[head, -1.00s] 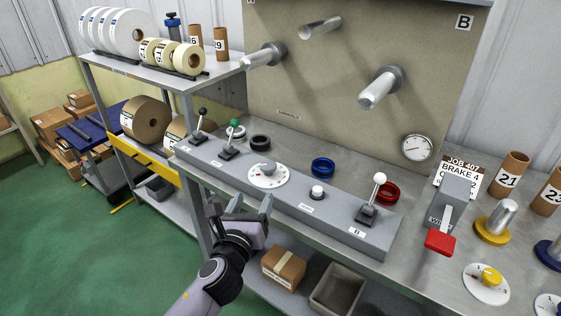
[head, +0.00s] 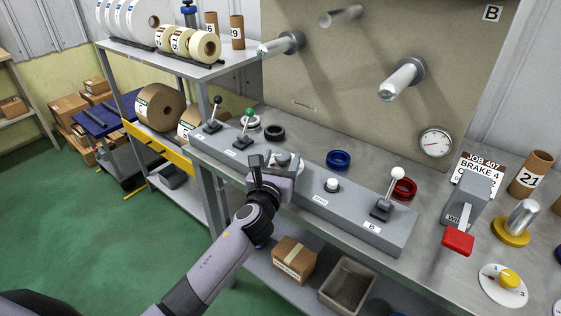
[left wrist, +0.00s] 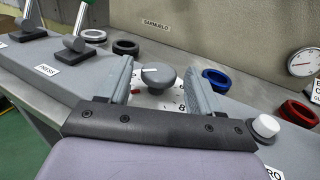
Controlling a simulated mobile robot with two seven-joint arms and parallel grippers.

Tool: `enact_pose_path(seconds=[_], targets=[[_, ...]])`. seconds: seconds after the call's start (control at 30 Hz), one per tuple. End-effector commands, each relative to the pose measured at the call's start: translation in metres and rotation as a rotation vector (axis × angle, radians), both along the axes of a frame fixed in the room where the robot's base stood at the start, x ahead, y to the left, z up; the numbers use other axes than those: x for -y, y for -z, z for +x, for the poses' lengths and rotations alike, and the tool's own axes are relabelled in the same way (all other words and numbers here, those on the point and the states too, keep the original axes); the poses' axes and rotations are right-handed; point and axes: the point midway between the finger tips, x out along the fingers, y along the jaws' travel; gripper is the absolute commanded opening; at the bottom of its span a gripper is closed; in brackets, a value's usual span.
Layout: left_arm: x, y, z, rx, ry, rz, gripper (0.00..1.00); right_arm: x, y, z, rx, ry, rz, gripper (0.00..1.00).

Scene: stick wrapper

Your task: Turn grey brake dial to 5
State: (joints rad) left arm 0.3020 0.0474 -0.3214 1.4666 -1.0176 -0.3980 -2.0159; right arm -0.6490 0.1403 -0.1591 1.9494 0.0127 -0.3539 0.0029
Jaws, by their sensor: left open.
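The grey brake dial (left wrist: 158,75) sits on a white numbered disc (left wrist: 150,98) on the grey control panel. In the left wrist view its knob stands between the fingers of my left gripper (left wrist: 160,82), with gaps on both sides. My left gripper is open and seems not to touch the knob. In the head view my left gripper (head: 272,166) covers most of the dial, and part of the disc (head: 298,161) shows beside it. The numbers under the knob are mostly hidden. A job card (head: 478,171) reads "JOB 407" and "BRAKE 4". My right gripper is not in view.
On the panel, a green-knobbed lever (head: 248,118) stands left of the dial and a white button (head: 332,184) right of it. A white-knobbed lever (head: 390,188) is farther right. Blue (head: 339,158) and red (head: 403,188) rings lie behind. A yellow dial (head: 508,278) is at the far right.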

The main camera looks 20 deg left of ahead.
Motion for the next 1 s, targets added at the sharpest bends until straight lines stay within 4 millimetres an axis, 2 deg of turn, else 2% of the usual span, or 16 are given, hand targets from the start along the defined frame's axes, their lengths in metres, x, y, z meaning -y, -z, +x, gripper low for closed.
enact_pose_path(seconds=[0.23, 0.27, 0.4, 0.73, 1.0], targets=[[0.000, 0.000, 0.001, -0.001, 0.000, 0.000, 0.64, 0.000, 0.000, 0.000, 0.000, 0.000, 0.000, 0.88], [0.000, 0.000, 0.001, 0.000, 0.000, 0.000, 0.58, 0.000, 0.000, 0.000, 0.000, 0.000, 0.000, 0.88], [0.000, 0.000, 0.001, 0.000, 0.000, 0.000, 0.14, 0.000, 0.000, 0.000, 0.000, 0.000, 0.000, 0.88], [-0.002, -0.001, 0.000, -0.001, 0.031, 0.003, 0.14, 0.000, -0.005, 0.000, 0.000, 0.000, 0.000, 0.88], [-0.007, -0.003, 0.001, -0.001, 0.180, 0.008, 0.14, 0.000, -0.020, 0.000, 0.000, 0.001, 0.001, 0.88]])
